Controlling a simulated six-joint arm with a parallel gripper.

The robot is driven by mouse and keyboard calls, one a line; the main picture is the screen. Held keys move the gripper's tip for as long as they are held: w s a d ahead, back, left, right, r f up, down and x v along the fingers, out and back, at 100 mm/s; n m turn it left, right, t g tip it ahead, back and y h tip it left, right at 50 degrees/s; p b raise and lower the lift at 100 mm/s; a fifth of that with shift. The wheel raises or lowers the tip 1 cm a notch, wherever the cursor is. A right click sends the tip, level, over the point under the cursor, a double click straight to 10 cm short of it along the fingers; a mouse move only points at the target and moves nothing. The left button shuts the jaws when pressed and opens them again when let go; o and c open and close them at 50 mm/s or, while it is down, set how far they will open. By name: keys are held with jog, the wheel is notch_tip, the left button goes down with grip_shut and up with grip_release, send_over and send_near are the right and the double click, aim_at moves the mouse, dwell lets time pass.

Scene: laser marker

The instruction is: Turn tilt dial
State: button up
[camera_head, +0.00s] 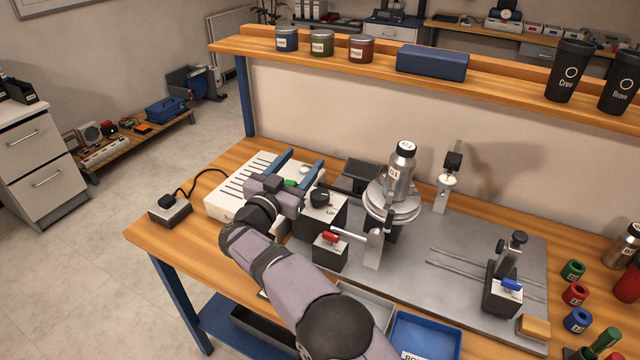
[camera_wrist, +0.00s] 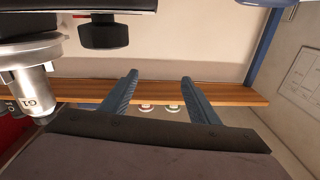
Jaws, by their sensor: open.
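The likely tilt dial is a black knob (camera_head: 319,198) on a dark box with a pale face marked "UP", left of the round stage. In the wrist view, which looks upside down, a black knob (camera_wrist: 104,32) shows at the upper left, apart from my fingers. My gripper (camera_head: 305,158) is open and empty, its two blue-grey fingers spread above the white slotted box (camera_head: 238,205) and left of the dial. The fingers also show in the wrist view (camera_wrist: 160,76) with nothing between them. The arm hides part of the dial box's left side.
A red lever (camera_head: 330,237) sits on a black block in front. A post (camera_head: 446,185) stands farther right. The grey plate's middle (camera_head: 450,245) is fairly open.

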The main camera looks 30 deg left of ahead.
jog(key=w+a+r+n+g+y+p, duration=0.25)
jog(key=a+r+n+y+p, duration=0.25)
jog(key=a+r+y, duration=0.25)
jog(key=n+g+h+p, duration=0.55)
jog(key=g+p, duration=0.55)
jog(key=g, duration=0.3)
send_near(320, 194)
jog(key=f, duration=0.1)
jog(key=shift+n+t+y, duration=0.25)
jog(key=shift+n+y, duration=0.1)
jog(key=shift+y, duration=0.05)
jog(key=shift+d+p+x, duration=0.2)
jog(key=shift+p+x, duration=1.2)
jog(key=shift+x, duration=2.3)
jog(key=shift+f, duration=0.1)
jog(key=c, duration=1)
